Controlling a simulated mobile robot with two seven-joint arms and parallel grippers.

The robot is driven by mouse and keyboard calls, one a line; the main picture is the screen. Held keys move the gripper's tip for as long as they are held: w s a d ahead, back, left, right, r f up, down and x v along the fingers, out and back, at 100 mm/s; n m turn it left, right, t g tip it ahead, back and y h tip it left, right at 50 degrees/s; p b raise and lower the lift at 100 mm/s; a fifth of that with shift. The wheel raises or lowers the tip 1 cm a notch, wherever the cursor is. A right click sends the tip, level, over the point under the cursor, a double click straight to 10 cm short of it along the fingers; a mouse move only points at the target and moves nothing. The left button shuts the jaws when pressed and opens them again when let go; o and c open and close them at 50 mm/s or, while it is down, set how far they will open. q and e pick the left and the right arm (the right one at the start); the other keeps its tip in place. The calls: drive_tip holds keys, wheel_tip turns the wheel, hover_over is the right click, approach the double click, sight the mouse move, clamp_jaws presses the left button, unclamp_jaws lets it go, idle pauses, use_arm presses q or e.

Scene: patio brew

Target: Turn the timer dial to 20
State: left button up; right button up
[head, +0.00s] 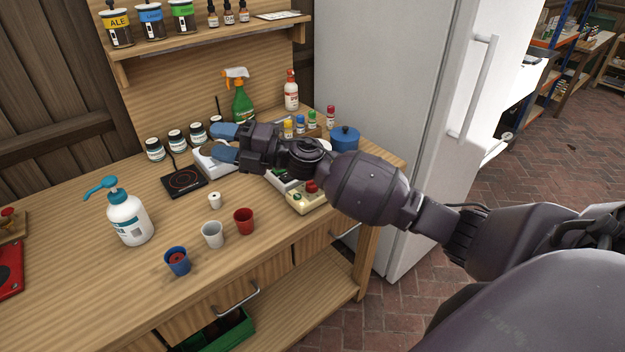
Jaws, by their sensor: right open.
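My right gripper (222,142) reaches in from the right across the back of the wooden bench. Its two blue fingers are apart and point left, above a low white device (203,158). The fingers and wrist hide much of this device, and I see no dial or numbers on it. A cream box (306,203) with a red knob or button (311,187) sits under my right forearm, partly covered. I cannot tell which of these is the timer, and no scale with 20 is readable. My left gripper is not in view.
A black hot plate (184,180) lies left of the white device. A small white item (215,200), several cups, and a pump bottle (128,217) stand in front. A green spray bottle (242,105) stands behind my gripper. A blue pot (345,138) is at the right, near the fridge (395,90).

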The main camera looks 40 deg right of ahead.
drive_tip(key=r+n+g, duration=0.1)
drive_tip(key=n+g, duration=0.2)
drive_tip(key=n, duration=0.1)
drive_tip(key=n+g+h, duration=0.4)
drive_tip(key=g+h, duration=0.6)
drive_tip(key=h, duration=0.6)
hover_over(312, 185)
drive_tip(key=f, duration=0.9)
drive_tip(key=shift+w+d+f, duration=0.2)
drive_tip(key=shift+w+f, duration=0.05)
wheel_tip(312, 185, down, 10)
drive_tip(key=c, duration=0.6)
drive_tip(key=shift+c, duration=0.2)
